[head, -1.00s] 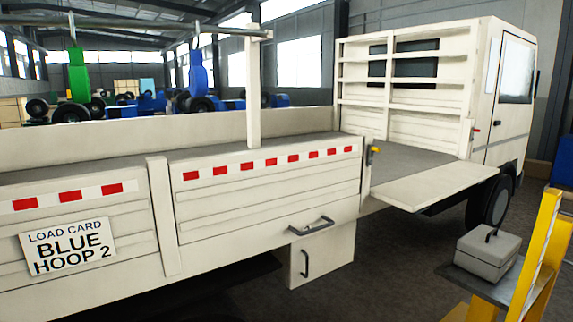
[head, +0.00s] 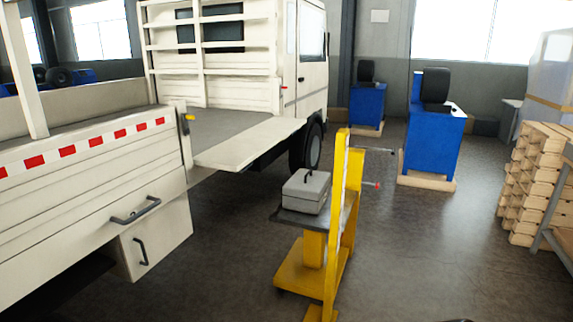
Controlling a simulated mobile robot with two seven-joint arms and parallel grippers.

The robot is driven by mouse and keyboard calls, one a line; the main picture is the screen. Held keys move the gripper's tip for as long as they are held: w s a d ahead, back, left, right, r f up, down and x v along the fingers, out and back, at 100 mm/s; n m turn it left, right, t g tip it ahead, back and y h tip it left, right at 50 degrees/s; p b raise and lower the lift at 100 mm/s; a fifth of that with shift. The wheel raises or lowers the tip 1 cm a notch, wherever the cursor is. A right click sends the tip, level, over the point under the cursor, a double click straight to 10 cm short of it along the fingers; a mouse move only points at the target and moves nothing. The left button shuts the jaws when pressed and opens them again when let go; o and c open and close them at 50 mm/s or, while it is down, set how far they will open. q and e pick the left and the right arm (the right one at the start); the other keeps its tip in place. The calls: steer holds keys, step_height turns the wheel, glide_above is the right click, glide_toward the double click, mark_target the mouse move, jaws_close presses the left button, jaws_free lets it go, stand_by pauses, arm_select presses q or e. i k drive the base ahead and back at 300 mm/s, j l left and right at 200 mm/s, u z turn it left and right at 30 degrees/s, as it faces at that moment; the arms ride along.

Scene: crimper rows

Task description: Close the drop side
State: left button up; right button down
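A white flatbed truck fills the left of the head view. Its drop side (head: 250,141) near the cab is folded down and sticks out level from the bed edge. A yellow-handled latch (head: 188,117) is on the post at the left end of the opening. A red-tipped latch (head: 285,88) is on the post by the cab. The neighbouring side panel (head: 80,170), with red and white marks, stands upright. Neither of my grippers shows in the head view.
A yellow cart (head: 313,262) bearing a grey toolbox (head: 306,191) stands right of the drop side. Blue machines (head: 432,140) stand at the back, and stacked wooden crates (head: 535,180) at the right. The floor between cart and crates is clear.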

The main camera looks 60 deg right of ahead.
mark_target(232, 155)
steer(key=i+l+z, duration=0.85)
steer(key=i+l, duration=0.25)
steer(key=i+l+z, duration=0.15)
steer(key=i+l, duration=0.15)
steer(key=i, duration=0.2)
